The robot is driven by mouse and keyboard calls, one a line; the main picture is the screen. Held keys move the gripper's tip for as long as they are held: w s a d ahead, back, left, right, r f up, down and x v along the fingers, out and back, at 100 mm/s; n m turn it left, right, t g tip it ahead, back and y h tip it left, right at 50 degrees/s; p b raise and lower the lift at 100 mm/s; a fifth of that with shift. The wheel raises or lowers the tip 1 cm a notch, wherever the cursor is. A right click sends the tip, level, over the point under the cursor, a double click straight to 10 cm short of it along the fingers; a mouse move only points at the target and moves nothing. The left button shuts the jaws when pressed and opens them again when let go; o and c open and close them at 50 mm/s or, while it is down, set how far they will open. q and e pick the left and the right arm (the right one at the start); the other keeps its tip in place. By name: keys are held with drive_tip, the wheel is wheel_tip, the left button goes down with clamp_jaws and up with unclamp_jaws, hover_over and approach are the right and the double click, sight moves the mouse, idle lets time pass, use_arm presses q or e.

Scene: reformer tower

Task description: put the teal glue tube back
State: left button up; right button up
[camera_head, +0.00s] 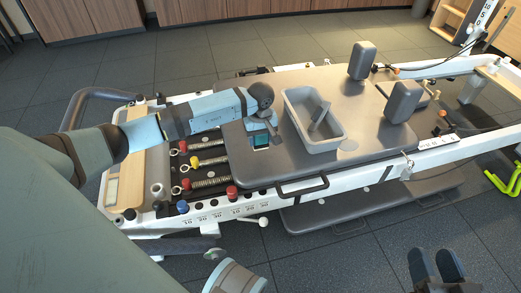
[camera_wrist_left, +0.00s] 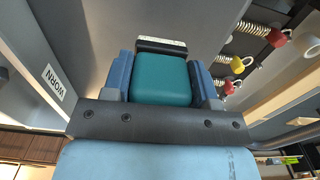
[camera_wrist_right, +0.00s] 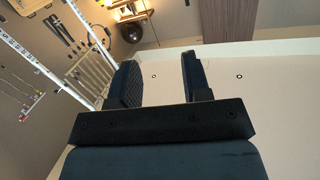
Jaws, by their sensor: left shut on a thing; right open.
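The teal glue tube (camera_wrist_left: 162,80) is between the blue fingers of my left gripper (camera_wrist_left: 163,75), which is shut on it. A dark end with a pale band shows beyond the teal body. In the head view, my left gripper (camera_head: 262,130) points down over the left part of the grey padded carriage, and a teal patch of the tube (camera_head: 261,141) shows below it. I cannot tell whether the tube touches the carriage. My right gripper (camera_head: 437,266) is open and empty at the lower right, apart from the machine; its fingers also show in the right wrist view (camera_wrist_right: 160,78).
A grey tray (camera_head: 333,142) with a grey item inside stands on the carriage (camera_head: 245,172), right of my left gripper. Two shoulder pads (camera_head: 403,101) rise farther right. Springs with red and yellow knobs (camera_head: 195,162) lie to the left. A "WORN" label (camera_wrist_left: 53,83) shows in the left wrist view.

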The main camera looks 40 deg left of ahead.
sight(260, 147)
use_arm(q)
wheel_tip(260, 147, down, 4)
drive_tip(key=shift+f+b, duration=0.1)
drive_tip(key=shift+b, duration=0.75)
drive_tip(key=shift+f, duration=0.15)
use_arm(e)
drive_tip(key=shift+w+d+r+n, duration=0.15)
drive_tip(key=shift+w+d+n, duration=0.25)
drive_tip(key=shift+n, duration=0.2)
use_arm(q)
drive_tip(key=shift+f, duration=0.15)
drive_tip(key=o, duration=0.8)
use_arm(e)
drive_tip(key=shift+w, duration=0.1)
